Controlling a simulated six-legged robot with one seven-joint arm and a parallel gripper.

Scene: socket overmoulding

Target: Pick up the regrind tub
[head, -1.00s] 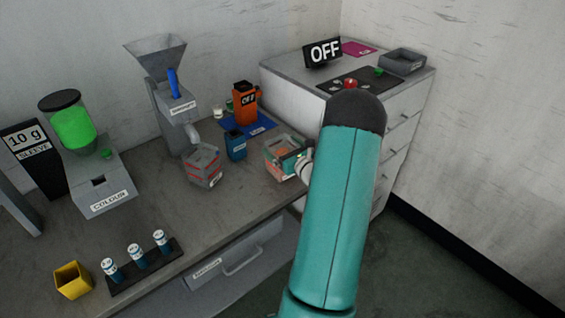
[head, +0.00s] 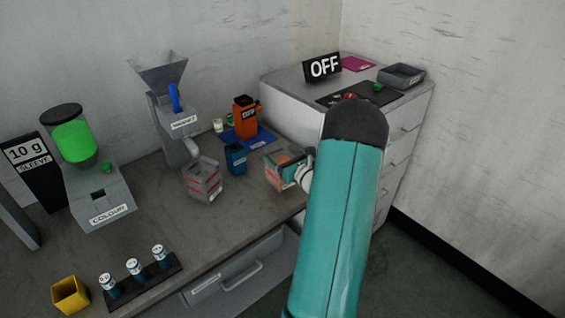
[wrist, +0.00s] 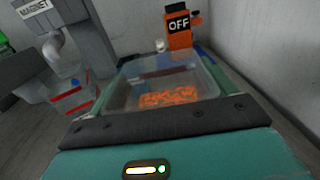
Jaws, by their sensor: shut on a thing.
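The regrind tub is a clear, open-topped box with orange granules in the bottom. It shows at the right part of the bench in the head view (head: 279,174), partly hidden by my arm's end, and large in the wrist view (wrist: 207,79). My gripper (head: 296,172) is at the tub's right side in the head view and is shut on it.
A clear, red-striped container (head: 203,180) stands left of the tub under the magnet hopper (head: 176,112). A dark blue cup (head: 235,159) is close to the tub. Behind is an orange device marked OFF (head: 245,118) on a blue mat (head: 262,136). Drawers stand to the right.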

